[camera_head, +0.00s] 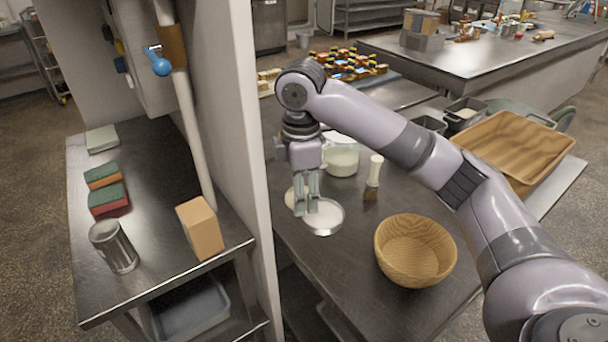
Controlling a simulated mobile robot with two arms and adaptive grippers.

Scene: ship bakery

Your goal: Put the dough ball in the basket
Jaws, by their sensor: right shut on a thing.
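My right gripper (306,208) points straight down at the left part of the steel table, beside the metal bowl of white powder (324,217). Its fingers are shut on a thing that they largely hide. A pale, cream rounded shape, which looks like the dough ball (290,199), shows at the left of the fingers. Whether it touches the table cannot be made out. The round woven basket (413,256) stands to the right and nearer to me. It is open at the top and looks empty. My left gripper is not in view.
A white tub (341,158) and an upright brush (373,178) stand just behind the gripper. A large rectangular wooden tray (535,149) lies at the right. A wall panel (247,120) borders the table's left. Bare steel lies between bowl and basket.

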